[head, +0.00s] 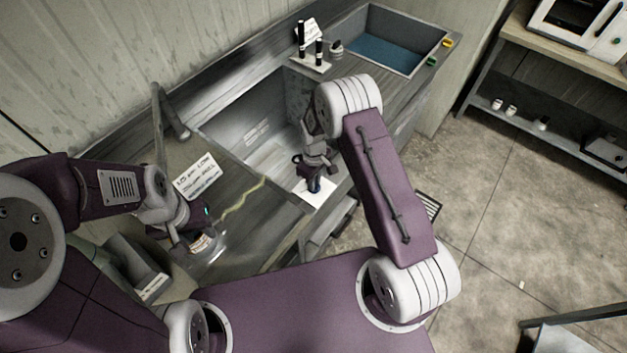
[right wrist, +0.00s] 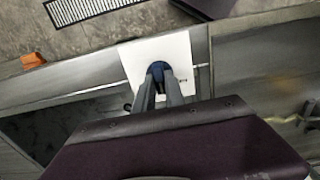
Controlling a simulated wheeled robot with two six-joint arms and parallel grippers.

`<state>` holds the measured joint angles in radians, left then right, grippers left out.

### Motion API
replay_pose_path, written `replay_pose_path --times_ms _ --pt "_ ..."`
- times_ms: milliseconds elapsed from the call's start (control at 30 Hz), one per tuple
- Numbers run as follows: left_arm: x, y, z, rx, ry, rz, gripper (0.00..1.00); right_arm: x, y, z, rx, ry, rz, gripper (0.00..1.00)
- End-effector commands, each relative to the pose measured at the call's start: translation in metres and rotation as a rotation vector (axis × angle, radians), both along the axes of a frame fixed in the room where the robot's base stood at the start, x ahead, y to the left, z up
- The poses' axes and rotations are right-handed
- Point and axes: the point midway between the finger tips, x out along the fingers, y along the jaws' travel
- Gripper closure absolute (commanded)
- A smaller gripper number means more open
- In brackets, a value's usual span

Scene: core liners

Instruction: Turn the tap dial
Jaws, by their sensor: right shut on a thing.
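A dark blue dial (head: 315,185) sits on a white plate at the front edge of the sink counter. It also shows in the right wrist view (right wrist: 158,68), between the fingertips. My right gripper (head: 311,181) reaches down to it and is shut on it; the fingers hide part of the dial. The white plate (head: 322,196) shows around it. A curved grey tap (head: 160,110) stands left of the sink basin. My left gripper (head: 205,245) hangs low over the counter's left part, away from the dial; its finger opening is unclear.
The empty sink basin (head: 245,130) lies behind the dial. A tank with blue water (head: 380,48) is at the back right, with black upright handles (head: 302,40) beside it. A labelled card (head: 197,175) lies on the left counter. Shelving (head: 560,60) stands at right.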

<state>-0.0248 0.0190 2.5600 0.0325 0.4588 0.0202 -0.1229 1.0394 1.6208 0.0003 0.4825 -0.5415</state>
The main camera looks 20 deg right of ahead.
Motion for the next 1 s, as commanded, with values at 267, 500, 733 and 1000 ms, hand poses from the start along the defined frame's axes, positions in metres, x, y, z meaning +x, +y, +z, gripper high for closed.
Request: replay_pose_path --times_ms 267,500,733,1000 --pt "0.0 0.0 0.001 0.0 0.0 0.0 0.64 0.001 -0.001 0.001 0.0 -0.001 -0.001 0.64" --pt "0.0 0.0 0.0 0.0 0.0 0.0 0.64 0.001 0.0 0.002 0.0 -0.001 -0.001 0.64" --pt "0.0 0.0 -0.015 0.0 0.0 0.0 0.64 0.002 -0.001 0.04 0.001 -0.009 -0.002 0.64" --pt "0.0 0.0 -0.025 0.0 0.0 0.0 0.64 0.0 -0.001 0.087 0.001 -0.004 -0.002 0.64"
